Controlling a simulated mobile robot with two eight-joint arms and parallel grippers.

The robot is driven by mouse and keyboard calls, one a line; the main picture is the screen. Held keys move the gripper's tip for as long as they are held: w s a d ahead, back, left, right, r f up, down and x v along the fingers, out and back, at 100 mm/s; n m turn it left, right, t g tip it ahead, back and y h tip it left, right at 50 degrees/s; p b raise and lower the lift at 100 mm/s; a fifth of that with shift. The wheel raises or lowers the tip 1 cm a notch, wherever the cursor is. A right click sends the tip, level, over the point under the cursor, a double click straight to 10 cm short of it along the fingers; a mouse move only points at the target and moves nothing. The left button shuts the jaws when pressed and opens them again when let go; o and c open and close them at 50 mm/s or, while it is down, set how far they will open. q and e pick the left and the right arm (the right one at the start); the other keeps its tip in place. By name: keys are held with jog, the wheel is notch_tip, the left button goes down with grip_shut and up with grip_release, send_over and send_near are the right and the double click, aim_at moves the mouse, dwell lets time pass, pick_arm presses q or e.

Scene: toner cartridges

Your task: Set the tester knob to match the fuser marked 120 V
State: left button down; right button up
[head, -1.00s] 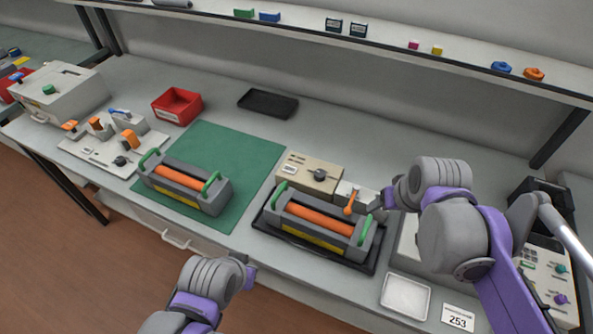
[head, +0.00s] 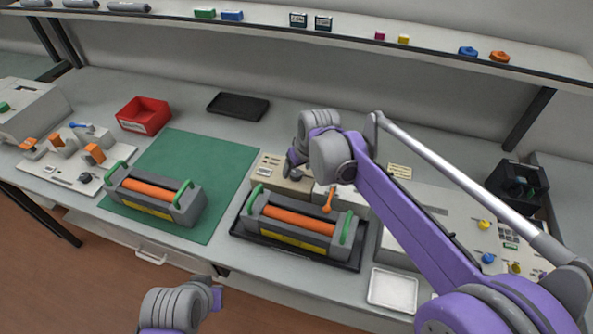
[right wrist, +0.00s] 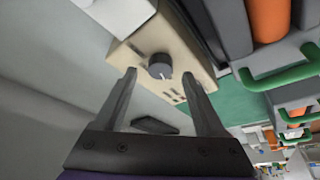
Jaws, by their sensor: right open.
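The tester is a beige box (head: 265,171) behind the fuser on the black tray. Its dark round knob (right wrist: 160,66) with a white pointer mark shows in the right wrist view; my right gripper hides it in the head view. My right gripper (head: 291,168) is open at the tester, and in the right wrist view its fingers (right wrist: 159,82) appear on either side of the knob, contact unclear. One fuser with an orange roller (head: 152,190) lies on the green mat, another (head: 290,221) on the black tray. Their voltage markings are unreadable. My left gripper (head: 216,297) is low at the front, its jaws unclear.
A red bin (head: 144,116) and an empty black tray (head: 238,106) stand at the back. A small white tray (head: 393,290) lies at the front right. A grey machine with coloured knobs (head: 470,235) is at right. The overhead shelf (head: 350,36) spans the back.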

jog(key=shift+x, duration=1)
jog(key=shift+c, duration=0.2)
grip_shut()
